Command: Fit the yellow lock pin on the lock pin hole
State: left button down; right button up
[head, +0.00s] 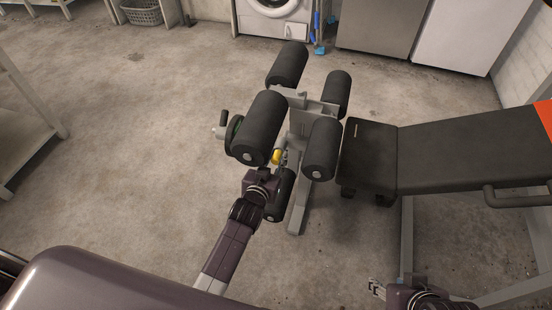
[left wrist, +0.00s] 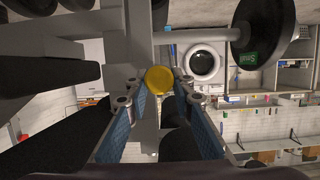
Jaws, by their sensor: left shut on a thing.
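The yellow lock pin (head: 277,156) is at the grey post of the exercise bench, below the black foam rollers. Its round yellow head (left wrist: 159,79) shows between the fingertips in the left wrist view. My left gripper (head: 277,164) is shut on the pin, close to the post. In the left wrist view my left gripper (left wrist: 159,98) has one blue-padded finger on each side of the pin. The lock pin hole cannot be made out, and I cannot tell whether the pin's tip touches the post. My right gripper (head: 376,288) is low at the right, away from the pin; its opening is unclear.
Black foam rollers (head: 260,125) crowd closely around my left gripper. The black bench pad (head: 440,158) extends right. A weight plate (left wrist: 262,32) sits on a bar at the upper right in the left wrist view. The concrete floor (head: 130,130) to the left is clear.

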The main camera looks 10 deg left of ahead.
pick_arm(q)
jog(key=shift+w, duration=0.15)
jog(key=shift+w, duration=0.15)
jog(key=c, duration=1.6)
grip_release()
jog(key=shift+s+r, duration=0.1)
jog(key=shift+s, duration=0.3)
jog(key=v, duration=1.1)
